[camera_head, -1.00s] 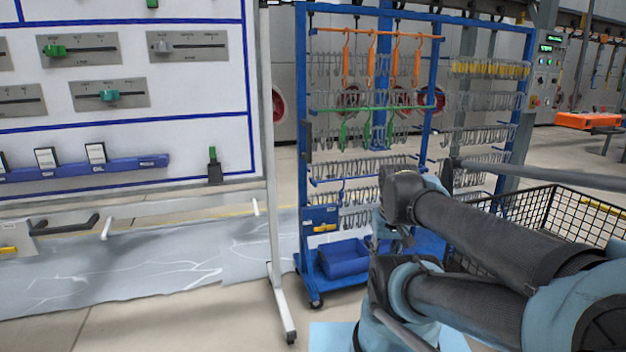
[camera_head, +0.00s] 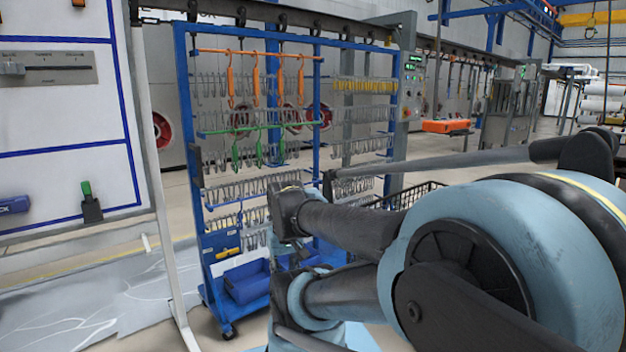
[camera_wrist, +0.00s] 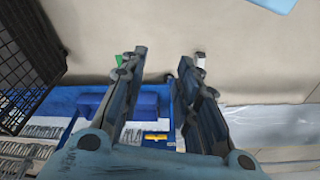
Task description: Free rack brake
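The blue rack (camera_head: 187,130) stands upright on casters, left of centre in the head view. A blue plate with a yellow handle-like part (camera_head: 228,252) is on its lower left post. A caster (camera_head: 228,331) shows at its front lower corner; I cannot tell its brake state. In the wrist view, the rack's blue base (camera_wrist: 68,100) lies below and behind my gripper (camera_wrist: 163,60), and a yellow part (camera_wrist: 179,131) shows between the fingers. My gripper is open and empty over the floor. A small green piece (camera_wrist: 118,60) shows beside the left fingertip. In the head view, my arm hides the rack's lower right.
A blue bin (camera_head: 247,282) sits in the rack's base. A black wire basket (camera_head: 405,196) stands right of the rack; a black mesh basket (camera_wrist: 22,60) is at left in the wrist view. A white board (camera_head: 65,120) on a stand is close at left.

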